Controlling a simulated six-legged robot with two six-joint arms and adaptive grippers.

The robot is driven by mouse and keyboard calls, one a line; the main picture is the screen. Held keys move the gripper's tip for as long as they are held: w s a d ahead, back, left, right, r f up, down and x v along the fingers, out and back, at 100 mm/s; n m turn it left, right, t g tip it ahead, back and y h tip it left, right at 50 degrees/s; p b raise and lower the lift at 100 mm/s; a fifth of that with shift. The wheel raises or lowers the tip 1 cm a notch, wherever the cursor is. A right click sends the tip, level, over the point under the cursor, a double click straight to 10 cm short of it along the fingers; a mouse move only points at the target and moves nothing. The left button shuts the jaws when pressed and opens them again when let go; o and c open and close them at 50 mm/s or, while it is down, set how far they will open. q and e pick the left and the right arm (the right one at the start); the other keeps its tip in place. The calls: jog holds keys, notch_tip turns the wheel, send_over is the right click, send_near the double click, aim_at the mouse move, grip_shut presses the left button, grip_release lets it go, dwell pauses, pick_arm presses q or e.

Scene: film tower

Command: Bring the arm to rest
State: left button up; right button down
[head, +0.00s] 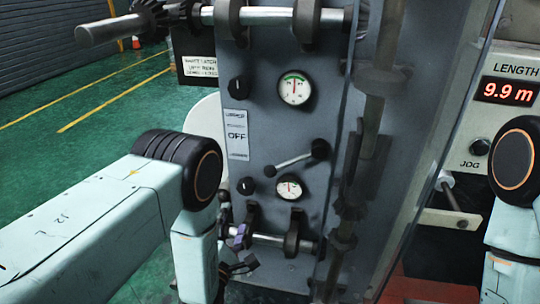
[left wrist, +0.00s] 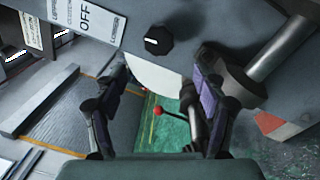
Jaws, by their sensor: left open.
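My left arm (head: 95,225) reaches in from the left. Its gripper (head: 238,252) is low in front of the grey machine panel (head: 262,130), close to the lower metal bar (head: 270,238), and partly hidden by my wrist link. In the left wrist view the two dark fingers with purple pads (left wrist: 162,95) stand wide apart with nothing held between them. A lever with a red ball (left wrist: 158,110) shows beyond the gap. A black knob (left wrist: 158,40) is above the fingers. Part of my right arm (head: 513,165) shows at the right edge; its gripper is out of view.
The panel carries dials (head: 294,89), an OFF label (head: 237,135) and a black-ended lever (head: 295,158). An upper bar (head: 265,16) juts out left. A clear pane stands right of the panel, before a LENGTH display (head: 508,91) reading 9.9 m. Green floor (head: 60,140) lies open at left.

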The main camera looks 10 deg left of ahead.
pick_arm(q)
jog(key=s+a+f+m+g, duration=0.2)
jog(key=s+f+m+g, duration=0.8)
jog(key=s+f+m, duration=0.45)
jog(key=s+r+m+g+p, duration=0.1)
jog(key=s+r+m+g, duration=0.2)
jog(key=s, duration=0.7)
jog(key=s+a+r+m+g+p, duration=0.1)
jog(key=s+m+g, duration=0.4)
jog(key=s, duration=0.6)
notch_tip(320, 180, up, 2)
jog(key=shift+s+a+r+g+p, duration=0.15)
jog(key=shift+a+g+p, duration=0.1)
jog(key=shift+g+p, duration=0.25)
